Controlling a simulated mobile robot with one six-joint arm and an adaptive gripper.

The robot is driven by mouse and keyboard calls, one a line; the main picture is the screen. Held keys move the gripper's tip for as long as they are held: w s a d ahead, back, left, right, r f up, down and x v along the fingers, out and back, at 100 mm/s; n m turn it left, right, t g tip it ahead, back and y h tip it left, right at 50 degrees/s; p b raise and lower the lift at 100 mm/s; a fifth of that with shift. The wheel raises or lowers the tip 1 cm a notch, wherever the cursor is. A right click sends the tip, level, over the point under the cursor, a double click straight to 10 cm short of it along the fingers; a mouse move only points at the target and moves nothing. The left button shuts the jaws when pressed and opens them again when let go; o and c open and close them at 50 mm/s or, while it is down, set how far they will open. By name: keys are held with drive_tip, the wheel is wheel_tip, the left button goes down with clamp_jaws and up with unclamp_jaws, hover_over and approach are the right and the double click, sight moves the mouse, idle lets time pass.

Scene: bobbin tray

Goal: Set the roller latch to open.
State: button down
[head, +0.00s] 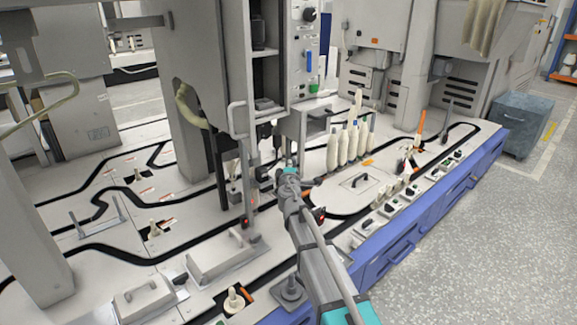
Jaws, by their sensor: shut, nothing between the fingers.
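My arm reaches up from the bottom middle of the head view. Its wrist ends beside the upright grey post of the machine. My gripper (266,182) is small and dark there, at the far end of the arm. It looks shut and empty; its fingertips are hard to make out. I cannot tell for sure which part is the roller latch, or whether it is open. Several small levers and fittings stand on the machine bed, and my arm hides part of the bed behind it.
Several cream bobbins (343,150) stand upright behind my wrist. An orange upright piece (421,124) stands farther right. A grey handled cover (222,252) lies left of my arm. Speckled floor (470,260) is clear at right.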

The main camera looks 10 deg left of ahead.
drive_tip(key=shift+w+d, duration=0.2)
drive_tip(key=shift+d, duration=0.8)
